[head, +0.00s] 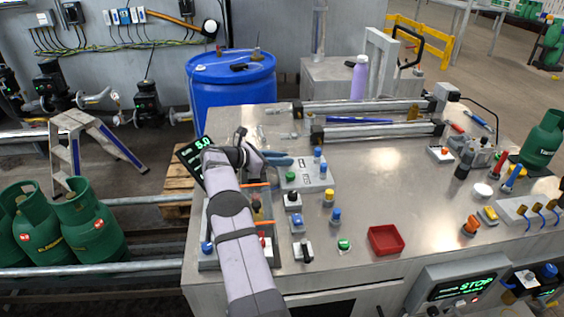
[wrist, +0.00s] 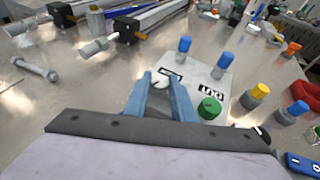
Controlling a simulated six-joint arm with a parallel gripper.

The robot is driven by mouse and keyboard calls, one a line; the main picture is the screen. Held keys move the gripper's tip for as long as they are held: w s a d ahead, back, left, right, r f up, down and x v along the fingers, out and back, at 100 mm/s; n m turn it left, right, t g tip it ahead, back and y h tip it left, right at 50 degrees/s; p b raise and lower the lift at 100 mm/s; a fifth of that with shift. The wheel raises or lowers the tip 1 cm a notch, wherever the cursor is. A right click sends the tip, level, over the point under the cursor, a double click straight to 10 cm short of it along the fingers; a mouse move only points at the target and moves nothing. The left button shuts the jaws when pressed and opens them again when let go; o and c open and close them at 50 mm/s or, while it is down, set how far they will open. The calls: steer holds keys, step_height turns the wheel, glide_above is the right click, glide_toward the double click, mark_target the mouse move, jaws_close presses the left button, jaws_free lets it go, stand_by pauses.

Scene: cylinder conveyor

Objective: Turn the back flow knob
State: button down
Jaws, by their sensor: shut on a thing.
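A light grey valve plate (head: 306,178) with black-on-white labels lies on the metal bench; it also shows in the wrist view (wrist: 208,75).
Yellow (head: 328,197) and blue (head: 334,216) knobs stand in front of the plate. A red tray (head: 385,240) lies to the right. Long cylinders (head: 380,131) lie behind. A dark display reading 5.0 (head: 198,160) stands left of my gripper.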

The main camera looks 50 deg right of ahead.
steer(key=shift+w+r+m+g+b, duration=0.1)
steer(key=shift+r+m+g+b, duration=0.1)
steer(key=shift+m+g+b, duration=0.15)
steer(key=c, duration=1.5)
jaws_free()
steer(key=shift+f, duration=0.1)
steer(key=b+v, duration=0.2)
steer(key=v, duration=0.3)
steer(key=shift+w+a, duration=0.1)
steer(key=shift+a, duration=0.15)
steer(key=shift+w+a+r, duration=0.25)
steer(key=shift+a+r, duration=0.25)
steer(key=shift+a, duration=0.2)
